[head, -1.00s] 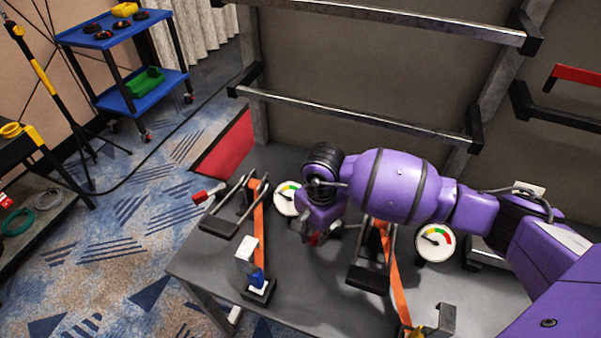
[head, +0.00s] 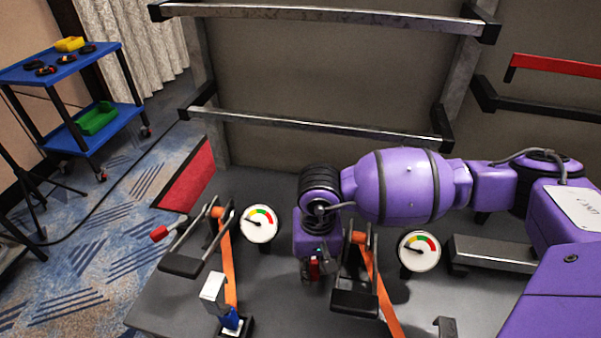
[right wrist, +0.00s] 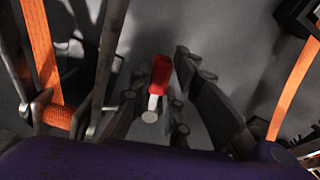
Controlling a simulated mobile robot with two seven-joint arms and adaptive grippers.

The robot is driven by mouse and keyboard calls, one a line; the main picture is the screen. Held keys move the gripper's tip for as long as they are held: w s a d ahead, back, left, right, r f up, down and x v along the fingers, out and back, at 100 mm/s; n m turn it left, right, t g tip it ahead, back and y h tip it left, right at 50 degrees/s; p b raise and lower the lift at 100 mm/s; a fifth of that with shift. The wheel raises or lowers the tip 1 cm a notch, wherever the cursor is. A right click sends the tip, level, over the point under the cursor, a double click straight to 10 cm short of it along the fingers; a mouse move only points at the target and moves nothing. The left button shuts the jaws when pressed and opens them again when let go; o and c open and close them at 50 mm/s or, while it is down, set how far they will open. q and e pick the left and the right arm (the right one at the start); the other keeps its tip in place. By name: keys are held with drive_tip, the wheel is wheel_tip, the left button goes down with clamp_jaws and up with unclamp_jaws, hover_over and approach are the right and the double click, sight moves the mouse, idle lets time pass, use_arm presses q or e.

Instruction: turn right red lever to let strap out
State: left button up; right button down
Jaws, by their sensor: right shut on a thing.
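The right red lever (head: 314,268) shows only in part below my purple right wrist in the head view, just left of the right ratchet (head: 355,298). In the right wrist view the red lever grip (right wrist: 160,75) lies between the dark fingers of my right gripper (right wrist: 158,90). The gripper is shut on it. An orange strap (head: 386,305) runs from the right ratchet toward the front of the table. The left ratchet (head: 182,265) has its own red-tipped lever (head: 159,233) and orange strap (head: 227,262). My left gripper is out of view.
Two round gauges stand on the grey table (head: 165,312), one by the left ratchet (head: 259,224) and one right of the right ratchet (head: 419,251). A metal rack (head: 300,128) rises behind. A blue cart (head: 60,140) stands far left on the carpet.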

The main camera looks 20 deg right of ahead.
drive_tip(key=shift+d+n, duration=0.3)
drive_tip(key=shift+n, duration=0.2)
drive_tip(key=shift+s+d+b, duration=0.1)
drive_tip(key=shift+b, duration=0.3)
drive_tip(key=shift+n, duration=0.3)
drive_tip(key=shift+d+r, duration=0.1)
